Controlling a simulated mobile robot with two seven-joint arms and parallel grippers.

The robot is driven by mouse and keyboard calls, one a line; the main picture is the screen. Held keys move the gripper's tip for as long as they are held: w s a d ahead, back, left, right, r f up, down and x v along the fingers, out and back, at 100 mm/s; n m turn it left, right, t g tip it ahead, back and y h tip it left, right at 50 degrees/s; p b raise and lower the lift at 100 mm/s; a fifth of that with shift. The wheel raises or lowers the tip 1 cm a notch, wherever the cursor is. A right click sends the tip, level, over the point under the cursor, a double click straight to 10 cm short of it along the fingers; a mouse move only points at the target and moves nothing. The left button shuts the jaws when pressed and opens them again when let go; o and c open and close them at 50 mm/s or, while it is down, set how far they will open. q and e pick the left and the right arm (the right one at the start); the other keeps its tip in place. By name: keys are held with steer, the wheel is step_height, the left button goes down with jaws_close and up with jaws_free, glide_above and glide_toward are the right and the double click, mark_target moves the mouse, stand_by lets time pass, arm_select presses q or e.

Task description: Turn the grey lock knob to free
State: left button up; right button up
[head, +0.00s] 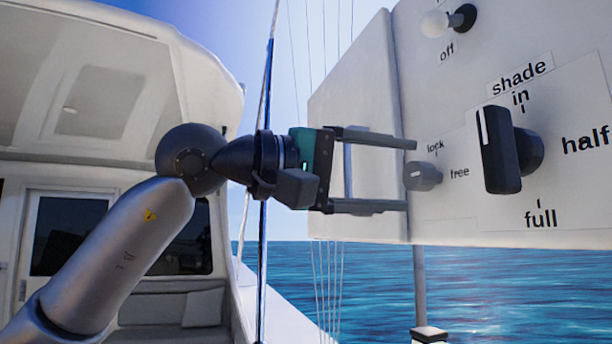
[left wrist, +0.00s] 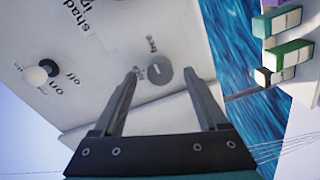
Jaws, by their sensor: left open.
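The grey lock knob (head: 423,176) sits on a white panel, with the label "lock" above it and "free" to its right. A small light mark shows on its face; I cannot tell for sure which label it points to. My left gripper (head: 411,174) is open, its fingers reaching toward the panel, one above and one below the knob. In the left wrist view the knob (left wrist: 160,72) shows between the two fingertips (left wrist: 161,73), with gaps on both sides. Nothing is held. My right gripper is not in view.
On the same white panel (head: 350,100), a large black shade knob (head: 497,150) stands close right of the grey knob. A white toggle (head: 435,24) is above. Sea and thin rigging lines lie behind. Coloured blocks (left wrist: 288,55) show at right in the wrist view.

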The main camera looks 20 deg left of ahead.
arm_select(q)
steer(key=b+v, duration=0.2)
steer(key=v, duration=0.9)
steer(key=shift+s+a, duration=0.15)
steer(key=shift+a, duration=0.05)
